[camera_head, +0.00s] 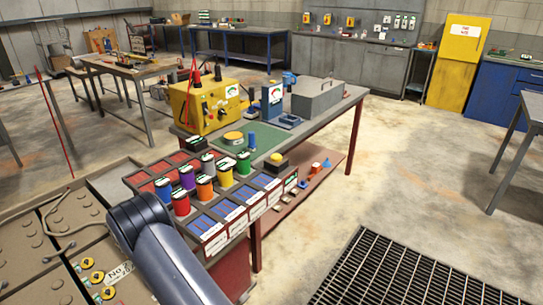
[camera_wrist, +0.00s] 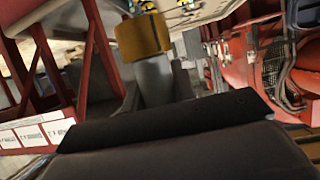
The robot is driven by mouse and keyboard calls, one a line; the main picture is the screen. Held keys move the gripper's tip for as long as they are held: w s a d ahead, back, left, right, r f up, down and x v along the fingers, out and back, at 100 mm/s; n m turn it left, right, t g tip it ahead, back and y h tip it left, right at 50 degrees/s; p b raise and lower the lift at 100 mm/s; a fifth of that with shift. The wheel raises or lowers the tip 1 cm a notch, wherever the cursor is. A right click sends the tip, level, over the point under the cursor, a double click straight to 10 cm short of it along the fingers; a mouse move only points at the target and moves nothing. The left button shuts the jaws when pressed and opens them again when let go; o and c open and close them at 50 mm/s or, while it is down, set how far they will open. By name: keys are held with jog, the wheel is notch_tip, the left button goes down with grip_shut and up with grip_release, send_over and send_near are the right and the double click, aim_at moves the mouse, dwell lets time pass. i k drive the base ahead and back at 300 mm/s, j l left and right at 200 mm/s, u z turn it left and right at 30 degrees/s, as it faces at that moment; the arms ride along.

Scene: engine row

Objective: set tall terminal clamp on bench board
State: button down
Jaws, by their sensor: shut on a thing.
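My gripper (camera_wrist: 165,118) shows in the wrist view as a wide dark body across the bottom; its separate fingertips cannot be made out. Just beyond it, in line with it, is an upright grey piece with an ochre top (camera_wrist: 145,36), which looks like the tall terminal clamp held in the jaws; its lower end is hidden. In the head view the green bench board (camera_head: 265,139) lies on the near end of the middle bench, bearing a yellow disc and a blue cylinder. My gripper is outside the head view; only my arm shows at the bottom.
A divided tray (camera_head: 213,232) with several coloured cylinders stands in front of the board. A yellow instrument box (camera_head: 203,105) and a grey case (camera_head: 317,97) stand behind it. Yellow-topped knobs (camera_head: 88,263) sit at lower left. Open floor lies right of the bench.

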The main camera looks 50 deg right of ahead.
aim_at(277, 133)
jog(key=l+z, duration=0.2)
jog(key=z, duration=2.75)
jog(key=i+j+z, duration=0.1)
jog(key=i+j, duration=0.3)
jog(key=i, duration=0.2)
jog(key=i+j, duration=0.45)
jog(key=i, duration=0.15)
jog(key=i+u, duration=0.1)
jog(key=i, duration=0.55)
jog(key=i+l+u, duration=0.1)
jog(key=i, duration=0.5)
jog(key=u, duration=1.5)
jog(key=i+l, duration=0.05)
jog(key=l, duration=0.05)
